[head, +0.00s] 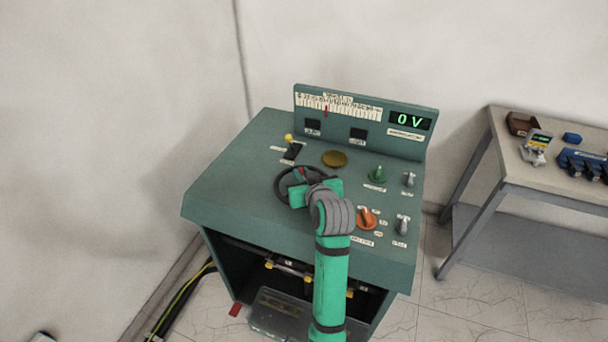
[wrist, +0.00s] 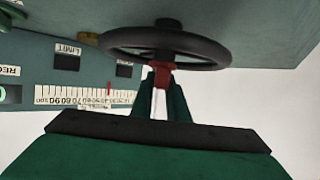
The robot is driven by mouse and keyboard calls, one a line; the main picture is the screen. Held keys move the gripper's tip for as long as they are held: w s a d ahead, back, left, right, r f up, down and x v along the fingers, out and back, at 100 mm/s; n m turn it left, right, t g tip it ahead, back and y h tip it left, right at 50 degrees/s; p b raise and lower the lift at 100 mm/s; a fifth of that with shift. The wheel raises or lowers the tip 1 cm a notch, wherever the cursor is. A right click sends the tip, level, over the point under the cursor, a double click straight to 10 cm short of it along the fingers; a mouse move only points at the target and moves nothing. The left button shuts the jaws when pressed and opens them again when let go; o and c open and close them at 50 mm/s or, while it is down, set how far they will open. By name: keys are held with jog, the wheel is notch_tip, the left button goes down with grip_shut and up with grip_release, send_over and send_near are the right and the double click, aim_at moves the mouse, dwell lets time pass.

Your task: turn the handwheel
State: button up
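The black handwheel (head: 279,186) lies on the sloping top of the green control desk, left of centre, partly hidden by my gripper. In the wrist view the handwheel (wrist: 207,58) is a dark ring on a hub, with a red piece (wrist: 160,75) on its near rim. My gripper (head: 304,178) is over the near right side of the wheel. In the wrist view its two dark green fingers (wrist: 162,82) flank the red piece closely and look shut on it. The exact contact is partly hidden by the rim.
The desk (head: 240,160) carries a yellow-tipped lever (head: 289,140), a brass disc (head: 334,158), a green knob (head: 377,174), an orange knob (head: 366,216) and grey knobs. The display (head: 410,120) reads 0 V. A side table (head: 510,155) with tools stands right.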

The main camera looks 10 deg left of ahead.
jog(key=o, duration=0.4)
jog(key=shift+o, duration=0.2)
jog(key=shift+s, duration=0.1)
jog(key=v, duration=1)
jog(key=shift+s+r, duration=0.2)
jog(key=shift+s, duration=0.05)
jog(key=shift+w, duration=0.1)
